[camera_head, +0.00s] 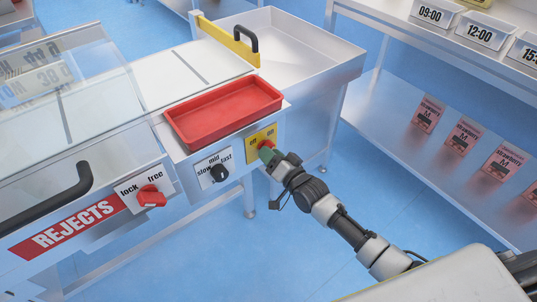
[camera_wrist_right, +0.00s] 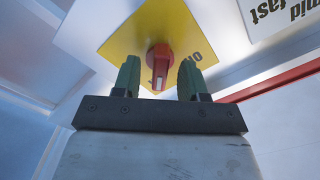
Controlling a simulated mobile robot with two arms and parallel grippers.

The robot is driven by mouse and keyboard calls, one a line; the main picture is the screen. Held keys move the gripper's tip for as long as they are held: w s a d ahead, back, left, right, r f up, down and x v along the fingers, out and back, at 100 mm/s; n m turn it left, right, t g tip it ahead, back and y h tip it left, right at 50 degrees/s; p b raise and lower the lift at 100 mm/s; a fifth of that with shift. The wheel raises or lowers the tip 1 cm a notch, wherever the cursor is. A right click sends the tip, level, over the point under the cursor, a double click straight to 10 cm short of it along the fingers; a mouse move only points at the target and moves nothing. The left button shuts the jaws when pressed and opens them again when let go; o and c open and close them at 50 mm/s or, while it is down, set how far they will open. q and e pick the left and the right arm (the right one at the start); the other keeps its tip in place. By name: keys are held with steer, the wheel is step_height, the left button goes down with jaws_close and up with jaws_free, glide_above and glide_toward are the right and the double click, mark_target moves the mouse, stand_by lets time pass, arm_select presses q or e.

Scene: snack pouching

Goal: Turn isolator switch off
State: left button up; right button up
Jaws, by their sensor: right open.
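The isolator switch is a red knob (camera_wrist_right: 160,58) on a yellow plate (camera_head: 260,137), at the right end of the machine's front panel. The plate has black lettering, partly hidden in the right wrist view. My right gripper (camera_head: 267,154) is right at the switch in the head view and covers most of the knob. In the right wrist view its two green fingers (camera_wrist_right: 158,82) are open, one on each side of the knob, with gaps visible. My left gripper is not in view.
Left of the switch are a black slow/mid/fast knob (camera_head: 219,172) and a red lock/free knob (camera_head: 151,196). A red tray (camera_head: 224,107) sits above the panel. A shelf (camera_head: 400,135) with pink pouches stands at the right. Blue floor lies between.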

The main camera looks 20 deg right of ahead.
steer(key=shift+w+a, duration=0.3)
steer(key=shift+w, duration=0.3)
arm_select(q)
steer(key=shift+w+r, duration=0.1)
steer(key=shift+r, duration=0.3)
arm_select(e)
jaws_close()
